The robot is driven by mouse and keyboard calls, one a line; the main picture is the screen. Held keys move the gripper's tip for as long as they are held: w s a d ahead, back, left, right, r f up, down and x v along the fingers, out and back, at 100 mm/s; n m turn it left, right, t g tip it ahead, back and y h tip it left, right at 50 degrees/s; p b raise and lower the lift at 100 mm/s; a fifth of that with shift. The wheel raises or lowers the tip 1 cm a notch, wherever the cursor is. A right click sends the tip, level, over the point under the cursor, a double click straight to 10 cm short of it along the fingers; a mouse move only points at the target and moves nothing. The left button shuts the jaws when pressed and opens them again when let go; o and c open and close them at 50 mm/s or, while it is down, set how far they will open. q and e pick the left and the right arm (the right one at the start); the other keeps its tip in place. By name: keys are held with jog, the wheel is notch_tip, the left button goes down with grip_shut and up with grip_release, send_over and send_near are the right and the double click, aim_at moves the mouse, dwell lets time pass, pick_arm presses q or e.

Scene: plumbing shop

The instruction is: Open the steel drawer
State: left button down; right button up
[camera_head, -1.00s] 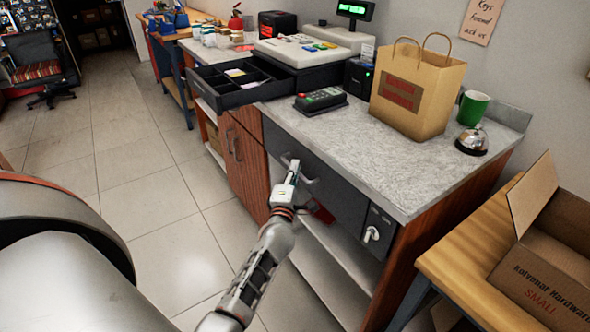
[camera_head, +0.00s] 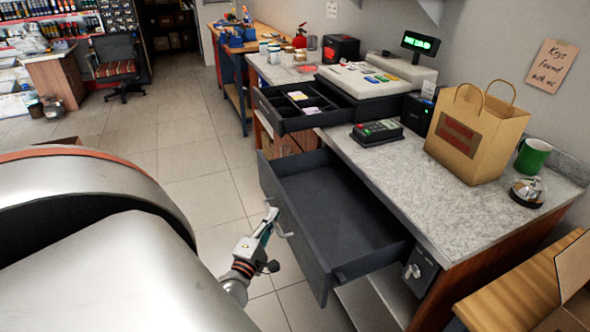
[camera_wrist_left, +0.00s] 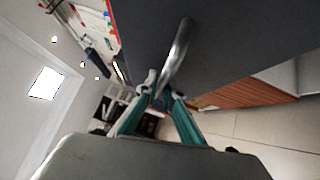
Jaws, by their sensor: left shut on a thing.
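The steel drawer (camera_head: 330,205) is dark grey and stands pulled well out from under the counter. Its inside looks empty. Its curved metal handle (camera_head: 281,222) is on the front panel, and it also shows in the left wrist view (camera_wrist_left: 179,52). My left gripper (camera_head: 268,222) is at the front of the drawer, shut on the handle; in the left wrist view its fingers (camera_wrist_left: 160,100) close around the near end of the handle. My right gripper is not in view.
The grey counter (camera_head: 400,170) carries a paper bag (camera_head: 475,135), a card terminal (camera_head: 377,132), a green mug (camera_head: 532,155) and a bell (camera_head: 527,192). The cash register's till drawer (camera_head: 290,115) stands open above. The tiled floor (camera_head: 205,180) in front is clear. A wooden table is at the lower right.

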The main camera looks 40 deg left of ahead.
pick_arm(q)
jog(key=shift+s+a, duration=0.35)
jog(key=shift+s, duration=0.55)
jog(key=shift+s+a, duration=0.35)
jog(key=shift+s, duration=0.5)
jog(key=c, duration=2.4)
grip_release()
jog(key=shift+c, duration=0.2)
jog(key=v, duration=1.2)
